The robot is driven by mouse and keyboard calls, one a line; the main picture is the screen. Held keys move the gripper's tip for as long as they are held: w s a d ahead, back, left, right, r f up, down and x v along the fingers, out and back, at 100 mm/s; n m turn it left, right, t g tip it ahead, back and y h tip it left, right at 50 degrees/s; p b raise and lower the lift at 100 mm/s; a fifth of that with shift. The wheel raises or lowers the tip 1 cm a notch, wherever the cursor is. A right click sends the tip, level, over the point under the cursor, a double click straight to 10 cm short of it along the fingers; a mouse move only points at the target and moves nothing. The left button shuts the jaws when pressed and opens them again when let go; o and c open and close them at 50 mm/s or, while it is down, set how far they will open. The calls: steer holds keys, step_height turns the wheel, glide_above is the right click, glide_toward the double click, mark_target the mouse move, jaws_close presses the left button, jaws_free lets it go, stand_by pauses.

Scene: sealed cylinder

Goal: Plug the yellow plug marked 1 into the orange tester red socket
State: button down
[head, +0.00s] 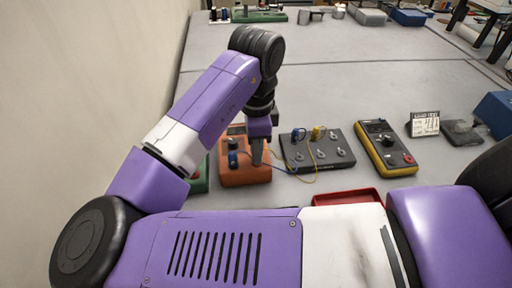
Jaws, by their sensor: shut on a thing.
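The orange tester (245,177) lies on the table below my gripper. A blue plug (232,144) stands on its left part. My gripper (257,160) points down over the tester's right part and is shut. A yellow cable (315,165) runs from the black panel to my gripper, so the thing in the jaws appears to be the yellow plug. The plug itself, its mark and the red socket are hidden by my gripper and arm. I cannot tell whether the plug touches the tester.
The black panel (331,158) to the right holds a blue plug (298,134), a yellow plug (318,132) and several posts. Further right are a yellow meter (386,148) and a small sign (424,124). A red tray (346,196) is in front.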

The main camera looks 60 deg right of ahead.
steer(key=c, duration=1.2)
jaws_free()
steer(key=shift+f, duration=0.1)
step_height(320, 180, up, 8)
steer(key=shift+f, duration=0.1)
